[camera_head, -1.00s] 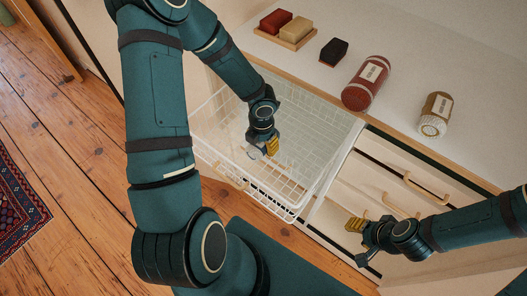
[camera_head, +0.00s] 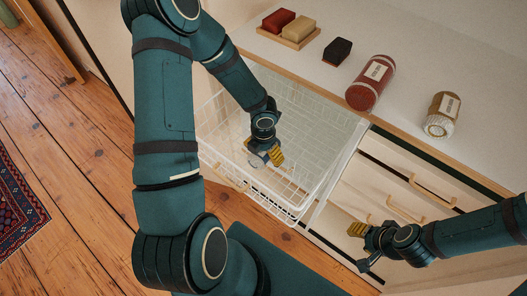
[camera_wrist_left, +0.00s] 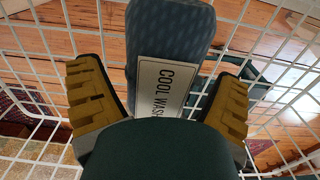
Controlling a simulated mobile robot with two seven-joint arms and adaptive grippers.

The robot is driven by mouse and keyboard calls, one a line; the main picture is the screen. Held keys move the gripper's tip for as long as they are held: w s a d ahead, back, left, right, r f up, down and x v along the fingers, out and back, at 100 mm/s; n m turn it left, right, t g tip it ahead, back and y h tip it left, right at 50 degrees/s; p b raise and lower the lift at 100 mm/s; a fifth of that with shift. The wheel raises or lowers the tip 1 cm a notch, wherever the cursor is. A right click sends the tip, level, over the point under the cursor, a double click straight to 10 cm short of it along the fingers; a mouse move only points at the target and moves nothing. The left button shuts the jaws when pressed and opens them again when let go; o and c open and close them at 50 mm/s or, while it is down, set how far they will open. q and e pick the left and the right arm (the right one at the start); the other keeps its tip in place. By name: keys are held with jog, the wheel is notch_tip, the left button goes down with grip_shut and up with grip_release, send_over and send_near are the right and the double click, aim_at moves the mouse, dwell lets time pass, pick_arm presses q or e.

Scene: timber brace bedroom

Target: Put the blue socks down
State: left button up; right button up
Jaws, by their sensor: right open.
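The blue socks (camera_wrist_left: 170,28) are a dark blue patterned bundle with a white "COOL WASH" label. In the head view the socks are mostly hidden by the gripper. I cannot tell whether they touch the basket. My right gripper (camera_head: 360,246) is open and empty in front of the drawers.
The pale dresser top (camera_head: 440,60) holds red and cream soap bars on a wooden tray (camera_head: 287,37), a dark block (camera_head: 337,51), a red labelled roll (camera_head: 370,82) and a brown-and-white roll (camera_head: 442,114). Wooden-handled drawers (camera_head: 385,190) stand right of the basket. Wooden floor lies left.

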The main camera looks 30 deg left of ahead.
pick_arm(q)
notch_tip(320, 180, up, 12)
jog(key=p, duration=0.5)
jog(key=shift+f, duration=0.2)
jog(key=shift+r+p, duration=0.3)
jog(key=shift+r, duration=0.1)
jog(key=shift+d, duration=0.1)
